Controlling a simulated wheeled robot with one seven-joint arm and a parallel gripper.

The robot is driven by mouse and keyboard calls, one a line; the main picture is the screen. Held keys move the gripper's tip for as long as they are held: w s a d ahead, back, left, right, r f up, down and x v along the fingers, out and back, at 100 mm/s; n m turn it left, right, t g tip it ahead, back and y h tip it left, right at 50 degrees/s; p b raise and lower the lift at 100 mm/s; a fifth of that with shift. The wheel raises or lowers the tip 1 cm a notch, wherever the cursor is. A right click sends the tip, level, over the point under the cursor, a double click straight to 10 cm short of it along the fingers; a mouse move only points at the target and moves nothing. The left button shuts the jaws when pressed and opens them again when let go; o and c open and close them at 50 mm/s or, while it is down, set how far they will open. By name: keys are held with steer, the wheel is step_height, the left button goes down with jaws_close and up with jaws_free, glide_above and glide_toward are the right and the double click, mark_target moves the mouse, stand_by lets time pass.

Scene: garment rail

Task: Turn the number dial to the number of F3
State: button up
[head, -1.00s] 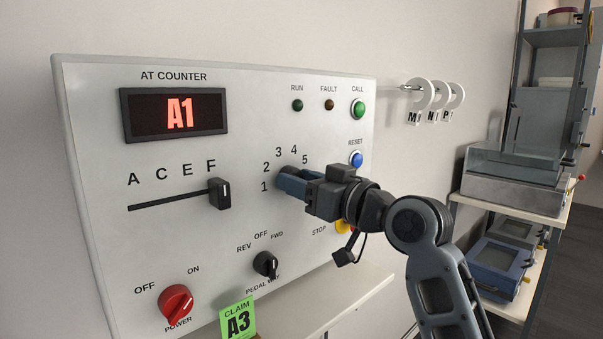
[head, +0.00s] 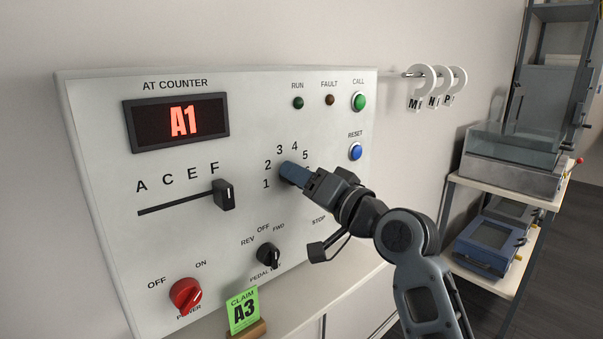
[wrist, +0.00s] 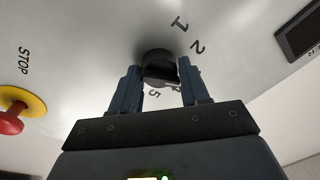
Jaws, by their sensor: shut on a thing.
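The number dial, a dark round knob (wrist: 158,64), shows between my fingers in the wrist view. My gripper (wrist: 160,82) is shut on it, one blue finger on each side. In the head view my gripper (head: 288,172) covers the dial, and the numbers 1 to 5 show around it. I cannot tell which number the dial points to. The letter slider (head: 223,195) stands under F. The display (head: 178,122) reads A1 in red.
A green claim card (head: 242,311) reading A3 stands below the panel. The red power knob (head: 186,295), black pedal knob (head: 268,256) and blue reset button (head: 355,152) surround the dial area. The stop button (wrist: 15,118) shows in the wrist view. A shelf (head: 510,185) stands right.

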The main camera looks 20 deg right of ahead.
steer(key=shift+d, duration=0.25)
steer(key=o, duration=0.8)
steer(key=shift+f, duration=0.1)
steer(key=shift+o, duration=1)
steer(key=shift+a, duration=0.1)
steer(key=b+v, duration=0.1)
steer(key=v, duration=0.6)
steer(key=shift+s+b, duration=0.35)
steer(key=shift+b, duration=0.05)
